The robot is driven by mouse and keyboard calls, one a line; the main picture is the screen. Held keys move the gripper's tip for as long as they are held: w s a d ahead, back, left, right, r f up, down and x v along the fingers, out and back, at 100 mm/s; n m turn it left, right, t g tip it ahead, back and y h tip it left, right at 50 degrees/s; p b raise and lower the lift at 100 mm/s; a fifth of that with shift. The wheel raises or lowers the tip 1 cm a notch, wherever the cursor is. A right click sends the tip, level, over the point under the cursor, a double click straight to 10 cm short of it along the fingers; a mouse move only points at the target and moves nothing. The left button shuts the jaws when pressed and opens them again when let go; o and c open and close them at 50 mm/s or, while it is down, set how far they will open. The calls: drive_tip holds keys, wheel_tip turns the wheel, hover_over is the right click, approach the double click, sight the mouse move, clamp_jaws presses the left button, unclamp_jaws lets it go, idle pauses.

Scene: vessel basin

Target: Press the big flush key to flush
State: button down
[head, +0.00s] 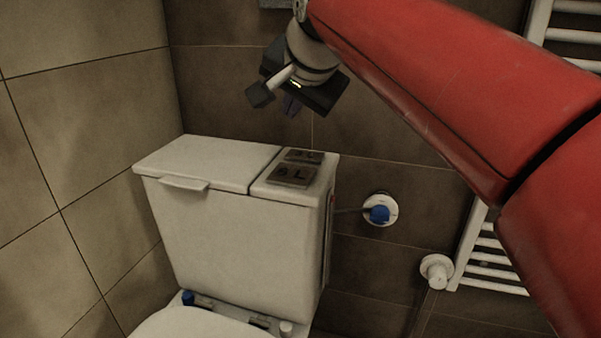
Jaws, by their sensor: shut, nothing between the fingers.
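The big flush key (291,175) is a dark metallic plate with a dark marking. It sits on the right part of the white toilet cistern's top (240,165). A smaller flush key (304,155) lies just behind it. My gripper (276,102) is shut and empty. In the picture it is above the cistern, in front of the dark tiled wall, and apart from both keys. The small size and dim light hide detail at its fingertips.
A blue-knobbed valve (379,213) is on the wall right of the cistern. A white towel radiator (490,260) with a white valve (436,270) stands farther right. The toilet lid (200,324) is at the bottom. Tiled walls close off the left and back.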

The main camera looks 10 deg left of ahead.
drive_tip(key=shift+f, duration=0.1)
drive_tip(key=b, duration=0.7)
hover_over(293, 176)
wheel_tip(293, 176, down, 7)
drive_tip(key=shift+f, duration=0.2)
drive_tip(key=shift+f+b, duration=0.55)
drive_tip(key=shift+f, duration=0.1)
drive_tip(key=shift+f, duration=0.1)
idle(0.9)
drive_tip(key=shift+f, duration=0.3)
drive_tip(key=shift+f+b, duration=0.6)
idle(0.9)
drive_tip(key=shift+r+p, duration=0.95)
drive_tip(key=shift+r, duration=0.05)
